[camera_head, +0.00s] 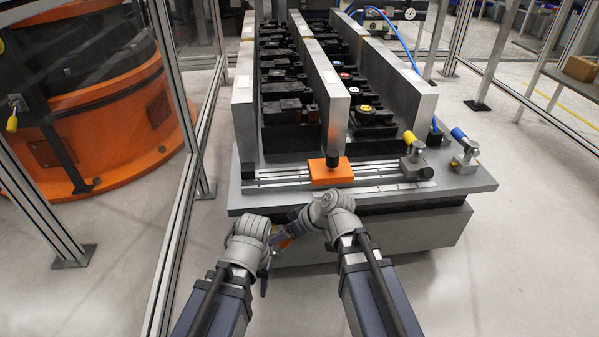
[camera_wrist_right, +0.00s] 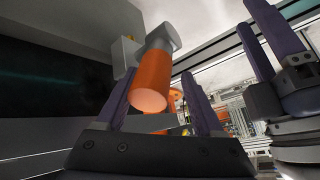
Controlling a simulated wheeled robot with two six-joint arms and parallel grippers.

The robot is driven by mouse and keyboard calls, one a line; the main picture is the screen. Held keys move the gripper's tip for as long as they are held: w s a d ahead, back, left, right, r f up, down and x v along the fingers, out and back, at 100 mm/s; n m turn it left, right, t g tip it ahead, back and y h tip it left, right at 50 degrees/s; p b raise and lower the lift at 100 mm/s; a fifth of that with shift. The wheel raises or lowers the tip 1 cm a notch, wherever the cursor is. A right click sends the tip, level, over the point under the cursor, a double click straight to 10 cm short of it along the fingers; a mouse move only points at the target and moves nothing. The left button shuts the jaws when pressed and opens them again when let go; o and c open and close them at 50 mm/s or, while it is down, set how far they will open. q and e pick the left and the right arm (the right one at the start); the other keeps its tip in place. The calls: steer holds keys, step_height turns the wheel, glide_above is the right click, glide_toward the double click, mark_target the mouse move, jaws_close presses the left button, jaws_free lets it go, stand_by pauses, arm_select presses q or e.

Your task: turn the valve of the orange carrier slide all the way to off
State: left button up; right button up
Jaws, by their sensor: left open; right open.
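The valve has an orange handle (camera_wrist_right: 153,80) on a grey body (camera_wrist_right: 128,52) in the right wrist view. My right gripper (camera_wrist_right: 162,88) is open, with its two dark fingers on either side of the handle in that view. I cannot tell whether they touch it. In the head view the right gripper (camera_head: 298,222) is at the front edge of the unit, and a bit of orange (camera_head: 285,241) shows below it. My left gripper (camera_head: 272,262) is open, lower left of the right one. The orange carrier slide (camera_head: 326,178) sits on the front rails, with a black knob on top.
A yellow-handled valve (camera_head: 410,142) and a blue-handled valve (camera_head: 463,143) stand on the right of the base plate (camera_head: 475,180). Grey walls (camera_head: 335,110) rise behind the slide. A fence post (camera_head: 180,235) stands left of my left arm. Floor is clear at lower right.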

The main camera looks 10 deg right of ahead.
mark_target(279, 248)
steer(key=shift+w+a+r+h+p, duration=0.1)
steer(key=shift+a+r+h+p, duration=0.3)
steer(key=shift+a+h+p, duration=0.4)
steer(key=a+h+p, duration=0.1)
steer(key=h, duration=0.1)
steer(key=shift+a+f+n+h+p, duration=0.1)
steer(key=shift+a+n+h+p, duration=0.1)
steer(key=shift+n+h+p, duration=0.2)
steer(key=s+d+r+m+g+h+p, duration=0.1)
steer(key=s+d+r+m+h+p, duration=0.15)
steer(key=s+r+p, duration=0.35)
steer(key=s+d+r+m+g+h+p, duration=0.15)
steer(key=s+d+r+p, duration=0.25)
steer(key=r+p, duration=0.4)
arm_select(q)
step_height(279, 248, up, 35)
steer(key=p, duration=1.6)
steer(key=shift+p, duration=0.3)
arm_select(e)
step_height(279, 248, up, 15)
steer(key=s+m+g, duration=0.1)
steer(key=shift+s+d, duration=0.3)
steer(key=shift+d, duration=0.15)
steer(key=shift+r, duration=0.1)
